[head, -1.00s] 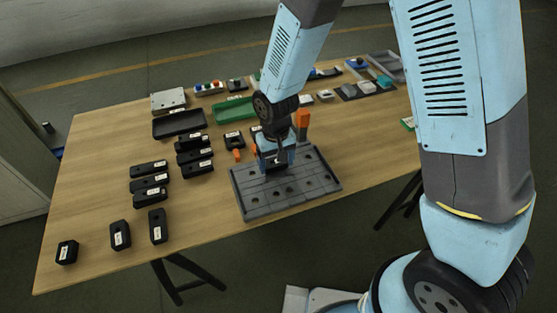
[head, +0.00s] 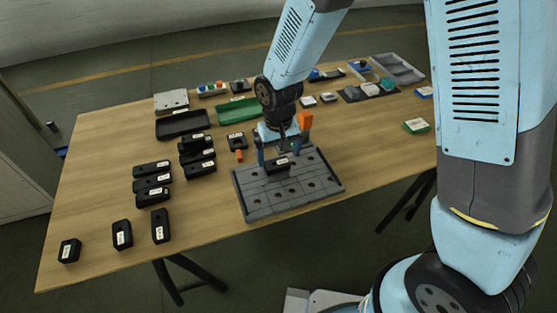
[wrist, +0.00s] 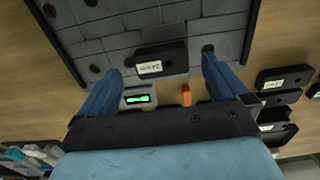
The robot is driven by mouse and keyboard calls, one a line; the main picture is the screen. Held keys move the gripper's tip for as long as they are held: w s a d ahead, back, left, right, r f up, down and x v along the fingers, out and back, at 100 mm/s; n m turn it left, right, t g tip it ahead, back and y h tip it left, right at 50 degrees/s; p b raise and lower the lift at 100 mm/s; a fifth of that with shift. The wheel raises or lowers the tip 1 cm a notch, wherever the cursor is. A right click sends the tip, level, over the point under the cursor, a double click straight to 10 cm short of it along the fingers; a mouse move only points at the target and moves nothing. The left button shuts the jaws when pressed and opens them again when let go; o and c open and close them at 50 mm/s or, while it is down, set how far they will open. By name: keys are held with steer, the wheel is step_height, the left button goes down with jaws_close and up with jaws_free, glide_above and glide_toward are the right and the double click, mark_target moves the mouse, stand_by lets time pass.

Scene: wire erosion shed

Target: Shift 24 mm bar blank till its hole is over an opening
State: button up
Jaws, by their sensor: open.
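The black bar blank (head: 277,166) with a white label lies on the grey plate (head: 262,205), near its back edge. In the wrist view the blank (wrist: 163,57) lies flat across the plate's block joints, its label (wrist: 149,68) facing me. My gripper (head: 279,157) is open above the blank. In the wrist view its blue fingers (wrist: 161,66) stand apart, one off each end of the blank. Dark round openings show in the plate, one (wrist: 95,68) left of the blank and one (wrist: 208,48) right.
Several black labelled blocks (head: 152,182) stand on the table left of the plate. A black tray (head: 181,125) and a green tray (head: 238,110) lie behind. An orange upright piece (head: 305,121) stands close behind my gripper. A device with a green display (wrist: 137,98) is beside the plate.

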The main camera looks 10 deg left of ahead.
mark_target(278, 165)
step_height(278, 165, up, 10)
steer(key=shift+f, duration=0.15)
stand_by(0.6)
steer(key=w+d+r+m+t+y, duration=0.1)
steer(key=d+r+m, duration=0.1)
steer(key=d+r, duration=0.7)
steer(key=w+d+r+m+t, duration=0.1)
steer(key=d+r+t, duration=0.1)
steer(key=d+r, duration=0.65)
steer(key=s+d+r+m+t, duration=0.1)
steer(key=s+d+r, duration=0.1)
steer(key=s+d, duration=0.3)
steer(key=s+d+r+m+t+h, duration=0.1)
steer(key=s+d+r+m, duration=0.1)
steer(key=s+d, duration=0.4)
steer(key=d, duration=0.5)
steer(key=shift+d+r+t, duration=0.3)
steer(key=shift+d+r, duration=0.05)
steer(key=shift+r, duration=0.05)
